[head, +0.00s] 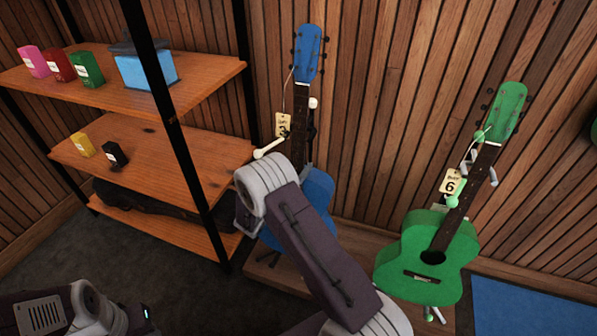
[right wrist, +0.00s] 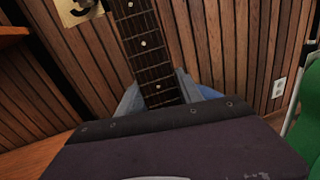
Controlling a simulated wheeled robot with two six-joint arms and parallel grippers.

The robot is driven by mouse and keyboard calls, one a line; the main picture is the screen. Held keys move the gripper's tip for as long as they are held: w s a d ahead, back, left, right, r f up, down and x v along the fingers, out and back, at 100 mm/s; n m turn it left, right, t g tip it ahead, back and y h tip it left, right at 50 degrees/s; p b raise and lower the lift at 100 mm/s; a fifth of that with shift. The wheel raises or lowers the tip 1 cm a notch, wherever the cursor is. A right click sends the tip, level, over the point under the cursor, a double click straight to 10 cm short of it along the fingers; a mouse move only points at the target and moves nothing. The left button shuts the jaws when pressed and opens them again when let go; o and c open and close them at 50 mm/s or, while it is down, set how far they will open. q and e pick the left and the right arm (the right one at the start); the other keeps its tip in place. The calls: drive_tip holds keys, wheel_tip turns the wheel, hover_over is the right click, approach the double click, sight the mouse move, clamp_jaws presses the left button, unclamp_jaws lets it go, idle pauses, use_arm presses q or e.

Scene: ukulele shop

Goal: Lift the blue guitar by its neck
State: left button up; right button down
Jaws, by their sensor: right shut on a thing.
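The blue guitar (head: 307,55) stands upright on its stand against the wood wall in the head view. Its blue headstock and dark neck show, but my right arm hides much of its body. In the right wrist view, its fretted neck (right wrist: 143,45) runs down between the two fingers of my right gripper (right wrist: 158,92). The gripper is shut on the neck.
A green guitar (head: 427,255) stands on a stand to the right, with a tag marked 6. A wooden shelf (head: 190,150) with small boxes and a black post is on the left. A blue mat (head: 530,305) lies at the lower right.

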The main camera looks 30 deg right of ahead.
drive_tip(key=shift+a+r, duration=0.1)
drive_tip(key=shift+r, duration=0.5)
drive_tip(key=s+d+p+v, duration=0.1)
drive_tip(key=v, duration=0.8)
drive_tip(key=s+p+v, duration=0.2)
drive_tip(key=v, duration=0.8)
drive_tip(key=shift+d+p, duration=0.3)
drive_tip(key=shift+d, duration=0.1)
drive_tip(key=shift+s+f, duration=0.1)
drive_tip(key=shift+f, duration=0.05)
